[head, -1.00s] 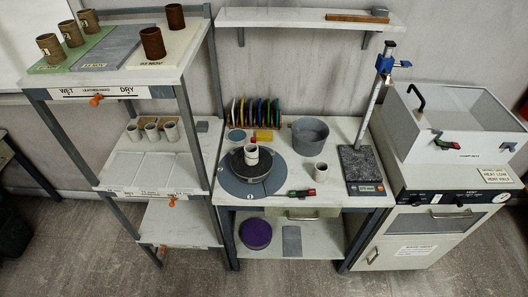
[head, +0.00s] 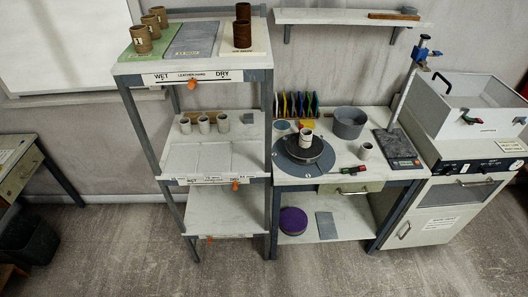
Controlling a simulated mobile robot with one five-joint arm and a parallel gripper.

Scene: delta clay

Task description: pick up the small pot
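Several small pots are in view, and I cannot tell which one the task means. A pale small pot (head: 366,150) stands upright on the worktop, right of the grey tub (head: 348,131). Another pale pot (head: 306,137) stands on the dark round wheel (head: 303,155). Three pale pots (head: 204,123) stand in a row on the rack's middle shelf. Brown pots (head: 142,40) stand on the green board of the top shelf, and darker ones (head: 243,37) stand on its white board. My gripper is not in view.
The shelf rack (head: 140,125) stands left of the workbench (head: 340,175). A stand with a blue clamp (head: 421,53) rises at the bench's right, beside a white cabinet (head: 440,217). A small table (head: 18,160) and dark bin (head: 28,240) are far left. The front floor is clear.

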